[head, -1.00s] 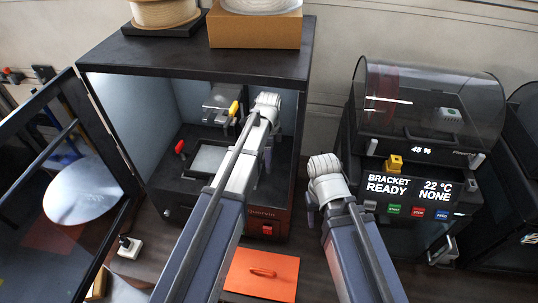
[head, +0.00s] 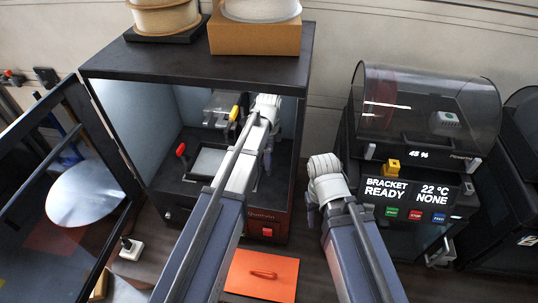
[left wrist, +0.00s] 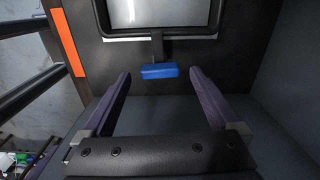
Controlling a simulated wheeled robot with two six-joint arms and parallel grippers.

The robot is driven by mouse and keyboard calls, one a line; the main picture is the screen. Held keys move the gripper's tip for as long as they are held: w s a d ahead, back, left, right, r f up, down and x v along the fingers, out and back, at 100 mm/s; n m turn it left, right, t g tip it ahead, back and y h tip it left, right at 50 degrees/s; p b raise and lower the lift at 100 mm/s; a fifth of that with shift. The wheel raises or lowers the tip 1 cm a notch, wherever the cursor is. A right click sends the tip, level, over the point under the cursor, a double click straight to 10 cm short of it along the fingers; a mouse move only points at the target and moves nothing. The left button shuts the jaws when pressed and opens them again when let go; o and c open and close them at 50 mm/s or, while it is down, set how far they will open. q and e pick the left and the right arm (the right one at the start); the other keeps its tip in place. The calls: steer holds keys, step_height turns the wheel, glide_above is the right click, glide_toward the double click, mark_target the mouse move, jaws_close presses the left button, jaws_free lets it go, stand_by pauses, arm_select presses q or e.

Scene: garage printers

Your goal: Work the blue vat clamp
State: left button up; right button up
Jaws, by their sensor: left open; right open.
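The blue vat clamp (left wrist: 157,70) shows in the left wrist view as a small blue block on a dark stem at the edge of the framed vat (left wrist: 160,14). My left gripper (left wrist: 160,76) is open, with one finger on either side of the clamp and gaps between. In the head view my left arm reaches into the open black printer (head: 190,67), and the blue clamp is hidden there. A red knob (head: 181,150) and a yellow knob (head: 234,113) show by the vat. My right gripper (head: 312,215) is outside the printer, partly hidden by its wrist; it is open.
The glass door (head: 58,210) stands open at the left. An orange plate (head: 262,274) lies on the bench before the printer. Another printer with a clear lid (head: 425,105) and a display stands at the right. Spools and a cardboard box (head: 255,37) sit on top.

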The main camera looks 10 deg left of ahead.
arm_select(q)
step_height(320, 180, up, 6)
steer(key=p, duration=0.5)
steer(key=shift+r, duration=0.1)
steer(key=s+a+n, duration=0.4)
steer(key=s+n, duration=1.3)
steer(key=s+d+f+m+b, duration=0.1)
steer(key=s+d+f+b, duration=0.1)
steer(key=d+f+b, duration=0.3)
steer(key=s+d+f+m+y+b, duration=0.1)
steer(key=d+f+b, duration=0.5)
steer(key=f+b, duration=0.6)
steer(key=shift+s+f+m, duration=0.25)
steer(key=shift+s+m, duration=0.55)
steer(key=shift+s, duration=0.25)
